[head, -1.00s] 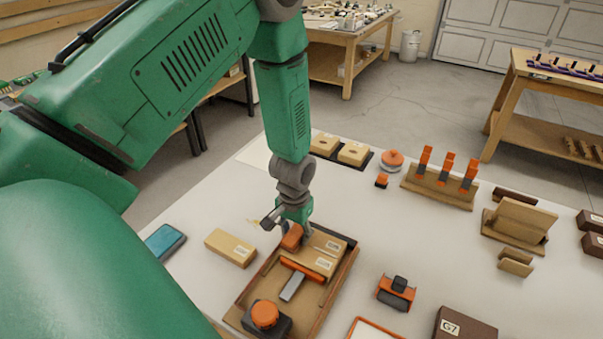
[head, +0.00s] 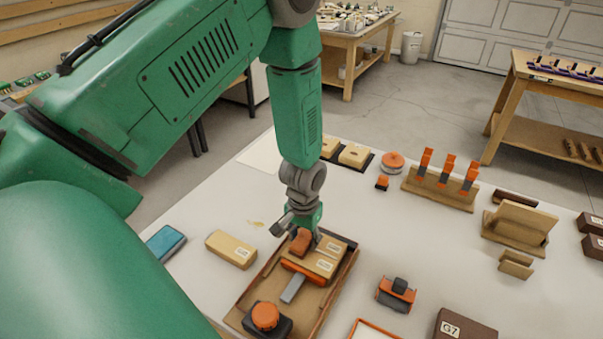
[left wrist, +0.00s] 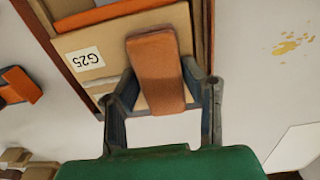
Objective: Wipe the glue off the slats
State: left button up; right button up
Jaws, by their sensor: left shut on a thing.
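My left gripper (head: 304,238) is shut on an orange-brown block (left wrist: 160,70), held over the far end of a wooden tray (head: 345,273). In the left wrist view the block sits between both fingers and covers part of a tan slat (left wrist: 112,60) labelled G25. The labelled slats (head: 325,266) lie side by side in the tray. A pale streak (left wrist: 100,82) crosses the near part of the G25 slat; I cannot tell whether it is glue. Whether the block touches the slat is unclear. My right gripper is not in view.
An orange-handled scraper-like tool (head: 294,287) and an orange-capped dark container (head: 265,316) are in the tray. A tan box (head: 231,249) and a blue case (head: 166,243) stand left. Yellowish spots (left wrist: 290,43) mark the table. A clamp-like orange tool (head: 396,292) lies right.

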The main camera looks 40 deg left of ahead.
aim_at(317, 251)
pick_arm(q)
jog(key=shift+w+d+p, duration=0.1)
jog(key=shift+w+d, duration=0.15)
jog(key=shift+d, duration=0.75)
jog(key=shift+w+d+p, duration=0.15)
jog(key=shift+w+d, duration=0.1)
jog(key=shift+d, duration=0.75)
jog(key=shift+w+d+p, duration=0.1)
jog(key=shift+w+d, duration=0.15)
jog(key=shift+d, duration=0.75)
jog(key=shift+w+d, duration=0.2)
jog(key=shift+d, duration=0.9)
jog(key=shift+a, duration=0.15)
jog(key=shift+s+a, duration=0.2)
jog(key=shift+a, duration=0.45)
jog(key=shift+s+a+p, duration=0.1)
jog(key=shift+a+p, duration=0.2)
jog(key=shift+a, duration=0.3)
jog(key=shift+s+a, duration=0.25)
jog(key=shift+a, duration=0.65)
jog(key=shift+s+a+p, duration=0.2)
jog(key=shift+a+p, duration=0.15)
jog(key=shift+a, duration=0.7)
jog(key=shift+s+a, duration=0.3)
jog(key=shift+a, duration=0.6)
